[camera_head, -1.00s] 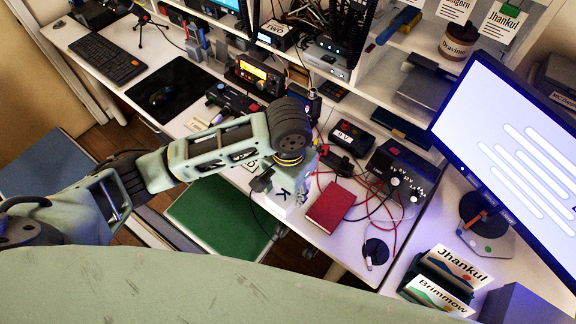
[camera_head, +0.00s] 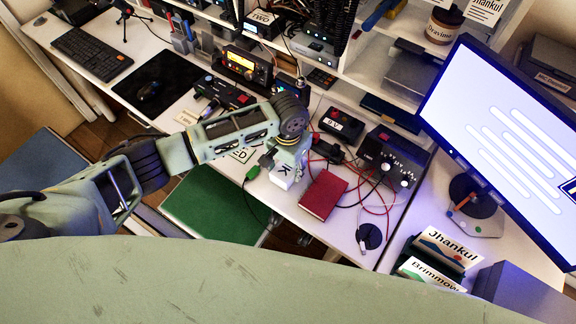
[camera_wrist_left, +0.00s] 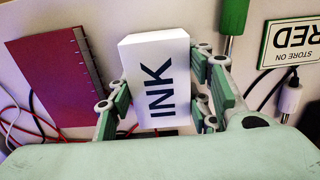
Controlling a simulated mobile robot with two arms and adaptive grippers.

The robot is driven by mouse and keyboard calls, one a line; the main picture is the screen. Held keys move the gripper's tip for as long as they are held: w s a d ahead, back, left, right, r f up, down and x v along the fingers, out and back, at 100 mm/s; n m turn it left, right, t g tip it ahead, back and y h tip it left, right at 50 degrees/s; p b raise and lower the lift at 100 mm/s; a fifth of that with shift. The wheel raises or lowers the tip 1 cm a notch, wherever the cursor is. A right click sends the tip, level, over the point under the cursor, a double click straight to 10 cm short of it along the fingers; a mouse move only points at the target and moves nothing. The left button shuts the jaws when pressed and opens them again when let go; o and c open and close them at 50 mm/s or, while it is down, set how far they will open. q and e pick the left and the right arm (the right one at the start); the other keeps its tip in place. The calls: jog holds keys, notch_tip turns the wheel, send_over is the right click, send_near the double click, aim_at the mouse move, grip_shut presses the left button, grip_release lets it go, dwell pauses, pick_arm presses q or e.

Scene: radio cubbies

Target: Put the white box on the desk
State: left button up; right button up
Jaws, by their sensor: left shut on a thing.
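The white box (camera_head: 284,177) is in the grasp of my left gripper (camera_head: 284,160), near the front edge of the desk (camera_head: 285,204), left of the red notebook. In the left wrist view the white box (camera_wrist_left: 157,78) bears the word INK and sits between the two fingers of the gripper (camera_wrist_left: 165,105). The fingers are closed on its sides. I cannot tell whether its underside touches the desk. My right gripper is not in view.
The red notebook (camera_head: 323,195) lies close on the right, with red and black cables (camera_head: 372,190) beyond it. A green-handled tool (camera_wrist_left: 232,25) and a sign (camera_wrist_left: 292,40) are close on the other side. A green seat (camera_head: 215,208) is below the desk edge.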

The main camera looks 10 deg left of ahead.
pick_arm(q)
jog(key=shift+f, duration=0.1)
jog(key=o, duration=1.2)
notch_tip(320, 180, up, 12)
